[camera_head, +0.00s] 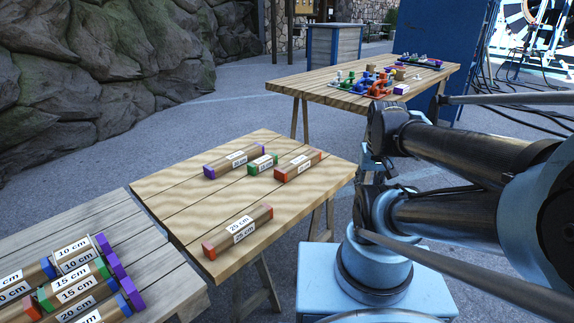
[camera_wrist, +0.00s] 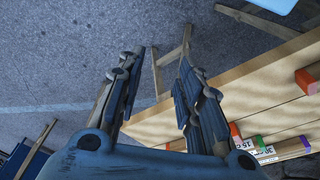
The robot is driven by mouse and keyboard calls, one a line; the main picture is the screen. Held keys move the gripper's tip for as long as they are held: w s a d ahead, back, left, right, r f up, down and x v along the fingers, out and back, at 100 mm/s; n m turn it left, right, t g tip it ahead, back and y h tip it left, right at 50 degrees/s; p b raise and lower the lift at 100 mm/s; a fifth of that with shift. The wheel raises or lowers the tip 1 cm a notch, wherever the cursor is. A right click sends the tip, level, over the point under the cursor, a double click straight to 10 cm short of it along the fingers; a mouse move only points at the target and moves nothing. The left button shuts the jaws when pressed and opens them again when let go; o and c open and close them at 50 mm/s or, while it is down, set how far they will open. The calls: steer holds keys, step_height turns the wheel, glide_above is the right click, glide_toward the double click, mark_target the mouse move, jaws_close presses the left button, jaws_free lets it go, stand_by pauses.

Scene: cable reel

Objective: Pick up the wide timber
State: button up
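Several labelled timbers lie apart on the middle wooden table. A thick timber with orange-red ends (camera_head: 298,166) is at the right, and a long 25 cm timber with orange-red ends (camera_head: 238,230) is at the front. A purple-ended timber (camera_head: 232,161) and a short green-ended timber (camera_head: 263,163) lie at the back. I cannot tell for certain which is the wide timber. My gripper (camera_wrist: 158,70) is open and empty in the wrist view, beside the table edge over the pavement. An orange timber end (camera_wrist: 306,82) shows at the right there.
The middle table (camera_head: 176,190) has bare boards between the timbers. A nearer table (camera_head: 112,208) at lower left holds several stacked timbers. A far table (camera_head: 330,93) carries colourful fittings. A rock wall (camera_head: 90,70) stands at the left.

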steer(key=shift+d, duration=0.2)
steer(key=o, duration=0.9)
steer(key=shift+s+r, duration=0.3)
steer(key=shift+r, duration=0.15)
steer(key=shift+o, duration=0.3)
steer(key=w+a+r+m, duration=0.2)
steer(key=w+a+r, duration=0.1)
steer(key=w+r, duration=0.3)
steer(key=w, duration=0.2)
steer(key=shift+w+a+g, duration=0.3)
steer(key=shift+a, duration=0.1)
steer(key=m+g, duration=0.2)
steer(key=m, duration=0.4)
glide_above(299, 160)
steer(key=f, duration=0.1)
step_height(299, 160, down, 11)
steer(key=shift+w+d+f, duration=0.1)
steer(key=shift+d, duration=0.05)
steer(key=shift+w+f, duration=0.1)
steer(key=shift+f, duration=2.6)
